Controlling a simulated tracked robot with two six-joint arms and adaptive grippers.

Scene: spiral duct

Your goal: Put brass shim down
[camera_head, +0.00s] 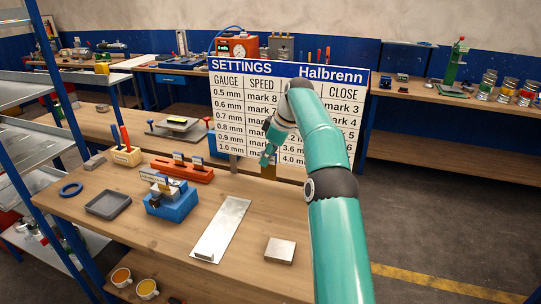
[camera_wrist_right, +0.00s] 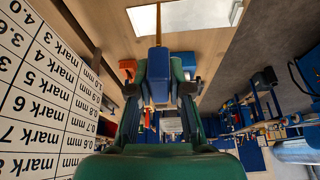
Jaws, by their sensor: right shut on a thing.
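My right gripper (camera_head: 268,157) is above the far side of the bench, in front of the settings board. It is shut on the brass shim (camera_head: 268,172), which hangs below the fingers. In the right wrist view the gripper (camera_wrist_right: 158,92) grips a blue block-like part, and the narrow brass strip of the shim (camera_wrist_right: 158,25) extends beyond it. The shim appears clear of the bench top. An orange-red rack (camera_head: 182,171) with several upright tags stands to the left of the gripper. My left gripper is not in view.
The settings board (camera_head: 230,118) stands close behind my right gripper. On the bench are a blue fixture (camera_head: 172,208), a grey tray (camera_head: 108,204), a blue ring (camera_head: 70,189), a metal sheet (camera_head: 222,228) and a square plate (camera_head: 281,250). Bare wood lies around the sheet.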

